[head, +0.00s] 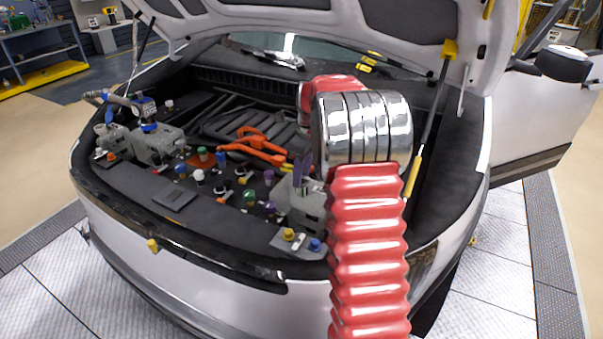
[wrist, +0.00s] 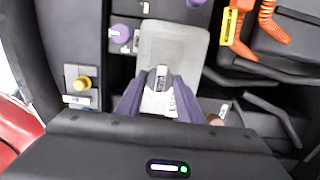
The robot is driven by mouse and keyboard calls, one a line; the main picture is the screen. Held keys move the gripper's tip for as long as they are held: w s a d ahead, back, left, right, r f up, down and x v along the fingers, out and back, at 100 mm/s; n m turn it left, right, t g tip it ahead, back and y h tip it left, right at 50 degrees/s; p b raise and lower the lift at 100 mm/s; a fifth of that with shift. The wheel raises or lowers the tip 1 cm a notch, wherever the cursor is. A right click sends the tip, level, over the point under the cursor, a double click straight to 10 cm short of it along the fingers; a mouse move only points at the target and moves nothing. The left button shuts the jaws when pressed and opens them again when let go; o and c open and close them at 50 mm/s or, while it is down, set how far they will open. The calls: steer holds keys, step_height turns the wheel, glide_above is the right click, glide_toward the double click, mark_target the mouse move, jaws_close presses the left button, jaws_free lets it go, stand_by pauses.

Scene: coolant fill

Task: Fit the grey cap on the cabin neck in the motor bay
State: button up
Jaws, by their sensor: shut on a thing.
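My gripper (wrist: 160,84) has purple fingers, shut on a small grey piece, the grey cap (wrist: 161,72), seen between the fingertips in the wrist view. It is over a pale grey tank (wrist: 178,42) in the motor bay. In the head view the purple fingers of my gripper (head: 303,178) show just left of my red arm, above the grey tank (head: 297,203) at the right of the bay. The cabin neck cannot be made out; the fingers and arm hide part of the tank. I cannot tell whether the cap touches anything.
A bracket with a yellow cap (head: 289,234) and a blue cap (head: 315,244) sits at the front edge. Several coloured caps stand mid-bay, with orange cables (head: 262,150) behind. Another grey tank (head: 155,146) stands at left. A hood strut (head: 432,115) rises at right.

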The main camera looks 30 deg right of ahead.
mark_target(307, 177)
steer(key=shift+f, duration=0.55)
steer(key=o, duration=1.1)
steer(key=shift+r, duration=0.1)
step_height(307, 177, up, 13)
steer(key=s, duration=0.1)
steer(key=shift+s+d+r, duration=0.2)
steer(key=shift+s+d, duration=0.05)
steer(key=shift+d, duration=0.2)
